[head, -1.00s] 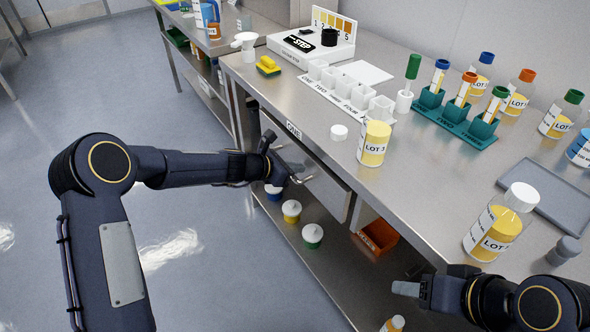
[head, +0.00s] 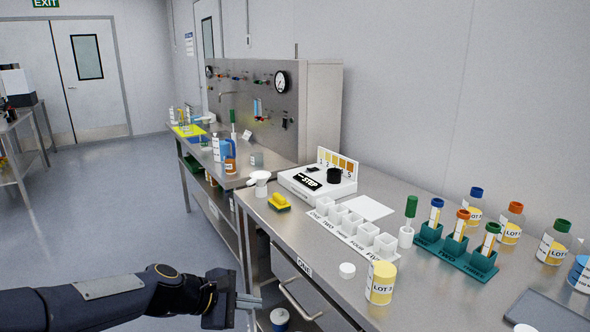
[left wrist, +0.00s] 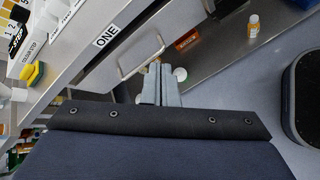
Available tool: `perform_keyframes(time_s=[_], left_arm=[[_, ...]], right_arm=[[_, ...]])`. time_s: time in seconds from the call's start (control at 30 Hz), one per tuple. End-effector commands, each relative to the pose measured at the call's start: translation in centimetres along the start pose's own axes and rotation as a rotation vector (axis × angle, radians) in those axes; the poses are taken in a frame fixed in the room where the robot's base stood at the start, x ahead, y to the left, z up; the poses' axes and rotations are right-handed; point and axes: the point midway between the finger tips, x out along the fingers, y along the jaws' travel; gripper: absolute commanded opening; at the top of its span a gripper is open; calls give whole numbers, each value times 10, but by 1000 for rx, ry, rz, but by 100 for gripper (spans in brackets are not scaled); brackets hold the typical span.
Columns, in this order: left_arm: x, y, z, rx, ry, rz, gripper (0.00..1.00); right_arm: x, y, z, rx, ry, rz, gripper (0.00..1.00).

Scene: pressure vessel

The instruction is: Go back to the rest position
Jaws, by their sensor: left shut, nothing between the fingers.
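My left gripper (head: 248,301) reaches in from the lower left of the head view, beside the front edge of the steel bench (head: 290,240). Its fingers are shut with nothing between them. In the left wrist view the closed fingers (left wrist: 161,84) point toward the drawer handle (left wrist: 141,58) under the label ONE (left wrist: 107,36). I cannot tell from that view how close they are to the handle. In the head view the handle (head: 300,299) is to the right of the gripper. My right gripper is out of the head view.
The bench top holds a lidless LOT jar (head: 381,283), a white cap (head: 347,270), white cups (head: 353,224), a green tube rack (head: 456,253) and several bottles. An orange bin (left wrist: 187,40) lies on the lower shelf. Open floor (head: 110,220) is at the left.

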Motion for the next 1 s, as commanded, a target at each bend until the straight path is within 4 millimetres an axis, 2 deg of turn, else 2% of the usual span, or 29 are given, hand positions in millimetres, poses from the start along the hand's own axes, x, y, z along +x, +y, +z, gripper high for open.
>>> perform_keyframes(time_s=[0.03,0.2,0.3,0.4,0.5,0.6,0.7,1.0], left_arm=[[-33,-8,14,130,26,-8,0],[-114,-60,38,558,120,-85,0],[-154,-97,46,787,177,-145,0],[-183,-136,49,988,228,-214,0],[-202,-170,47,1144,269,-278,0],[-213,-193,44,1249,296,-329,0],[-218,-206,42,1307,308,-360,0],[-219,-210,41,1324,313,-369,0]], right_arm=[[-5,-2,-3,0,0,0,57],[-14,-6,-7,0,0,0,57],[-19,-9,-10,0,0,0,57],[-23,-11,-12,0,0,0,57],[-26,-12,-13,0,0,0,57],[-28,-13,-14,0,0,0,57],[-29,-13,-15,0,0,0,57],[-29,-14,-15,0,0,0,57]])
